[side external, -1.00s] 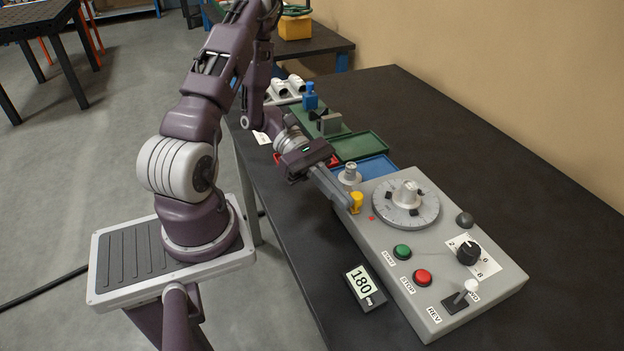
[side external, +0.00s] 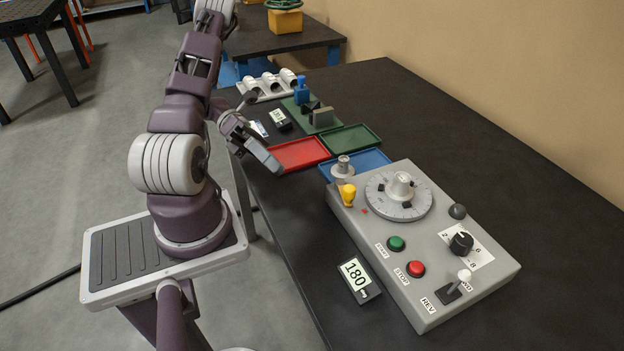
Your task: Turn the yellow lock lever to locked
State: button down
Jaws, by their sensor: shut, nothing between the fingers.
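The yellow lock lever (side external: 348,193) stands at the back left corner of the grey control box (side external: 405,300), beside the round graduated dial (side external: 398,195). The lever looks short, with a wider rounded top; I cannot tell from this view whether it sits at locked. A small red mark (side external: 364,211) lies on the box just right of the lever. My gripper (side external: 272,163) is shut and empty, up and left of the lever, clear of the box and close to the red tray in the picture.
The box carries a green button (side external: 396,244), a red button (side external: 415,269), a black knob (side external: 461,243) and a white-tipped switch (side external: 463,277). A display reading 180 (side external: 357,276) lies in front. Red (side external: 300,153), green (side external: 350,138) and blue (side external: 368,161) trays sit behind. The table's right side is clear.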

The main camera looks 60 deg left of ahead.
jog(key=n, duration=0.1)
jog(key=w+a+f+n, duration=0.1)
jog(key=n, duration=0.1)
jog(key=w+a+n+h, duration=0.1)
jog(key=n, duration=0.1)
jog(key=shift+f, duration=0.15)
jog(key=shift+w+a+f+n+h, duration=0.1)
jog(key=shift+w+n+h, duration=0.15)
jog(key=shift+n, duration=0.65)
jog(key=shift+w, duration=0.1)
jog(key=x, duration=1)
jog(key=shift+w+d, duration=0.35)
jog(key=shift+w, duration=0.2)
jog(key=shift+w+d, duration=0.35)
jog(key=shift+w, duration=0.2)
jog(key=shift+w+d, duration=0.25)
jog(key=shift+w, duration=0.25)
